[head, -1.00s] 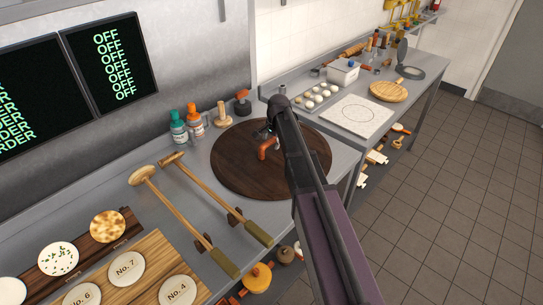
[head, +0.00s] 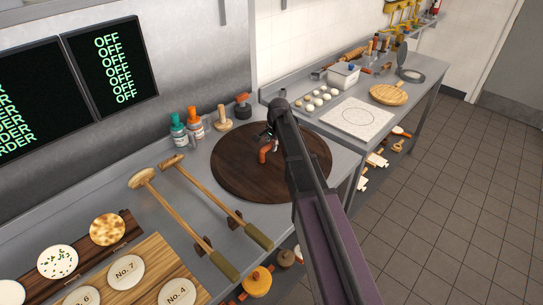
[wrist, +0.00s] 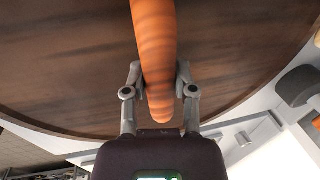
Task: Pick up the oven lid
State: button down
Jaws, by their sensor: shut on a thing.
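The oven lid is a large round dark-brown wooden disc (head: 235,165) lying on the grey counter in the head view. An orange-brown wooden handle (head: 264,154) stands up at its middle. My gripper (head: 268,136) is at the handle, partly hidden by my arm. In the wrist view the lid (wrist: 60,60) fills most of the picture, and the handle (wrist: 155,60) runs between the two fingers. The gripper (wrist: 159,85) is shut on the handle. I cannot tell any gap between lid and counter.
Two long-handled wooden tools (head: 200,215) lie left of the lid. Two bottles (head: 186,130) and wooden stamps (head: 224,115) stand behind it.

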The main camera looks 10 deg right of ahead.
jog(key=shift+w+r, duration=0.1)
dwell(0.4)
jog(key=shift+r+p, duration=0.15)
jog(key=shift+p, duration=0.15)
notch_tip(320, 180, up, 9)
jog(key=p, duration=0.9)
jog(key=shift+r, duration=0.15)
jog(key=shift+r+p, duration=0.2)
jog(key=shift+p, duration=0.15)
jog(key=shift+r+p, duration=1.85)
jog(key=shift+f, duration=0.1)
notch_tip(320, 180, down, 6)
jog(key=b, duration=0.6)
jog(key=shift+f+b, duration=0.25)
jog(key=shift+b, duration=0.05)
